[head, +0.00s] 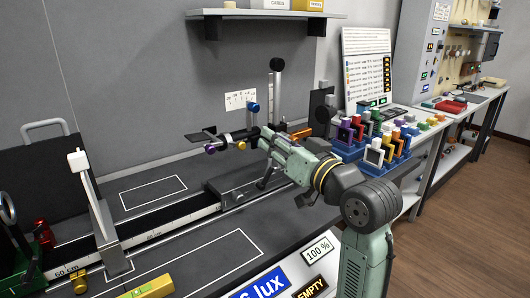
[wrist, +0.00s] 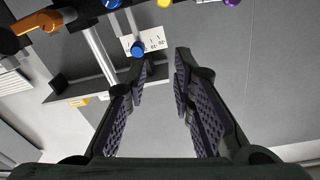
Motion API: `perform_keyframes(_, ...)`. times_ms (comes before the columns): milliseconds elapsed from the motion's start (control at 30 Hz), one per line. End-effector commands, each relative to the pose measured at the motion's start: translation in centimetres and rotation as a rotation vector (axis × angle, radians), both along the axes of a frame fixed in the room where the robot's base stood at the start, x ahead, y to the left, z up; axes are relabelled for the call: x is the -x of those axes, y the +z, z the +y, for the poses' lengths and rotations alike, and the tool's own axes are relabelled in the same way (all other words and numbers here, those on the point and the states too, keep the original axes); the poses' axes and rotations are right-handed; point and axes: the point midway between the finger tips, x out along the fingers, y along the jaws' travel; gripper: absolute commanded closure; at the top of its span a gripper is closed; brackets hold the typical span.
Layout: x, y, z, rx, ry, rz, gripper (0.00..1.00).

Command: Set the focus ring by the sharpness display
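My gripper (head: 256,136) is at the optical assembly at the back of the bench. In the wrist view its two padded fingers (wrist: 163,62) are spread, with nothing between them. A blue knob (head: 253,107) stands upright in front of a small white scale card (head: 240,99). In the wrist view this knob (wrist: 138,50) is just beyond the left fingertip; contact cannot be told. Purple (head: 210,149) and yellow (head: 240,146) knobs sit left of my gripper. I cannot tell which part is the focus ring. Small green-lit displays (head: 374,102) stand right; their readings are too small.
A black rail (head: 170,228) with a white upright crosses the dark bench. A blue rack (head: 346,150) of coloured framed pieces stands to the right. A wall shelf (head: 262,14) is above. An orange part (wrist: 45,22) is at the wrist view's upper left. The outlined bench areas are largely clear.

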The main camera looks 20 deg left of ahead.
Motion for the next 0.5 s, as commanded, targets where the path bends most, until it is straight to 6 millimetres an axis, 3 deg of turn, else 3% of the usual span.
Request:
perform_keyframes(300,-2.2,1.5,2.4,-0.042,-0.027,-0.035,1.00)
perform_keyframes(500,-5.1,2.1,5.6,-0.041,-0.025,-0.034,1.00)
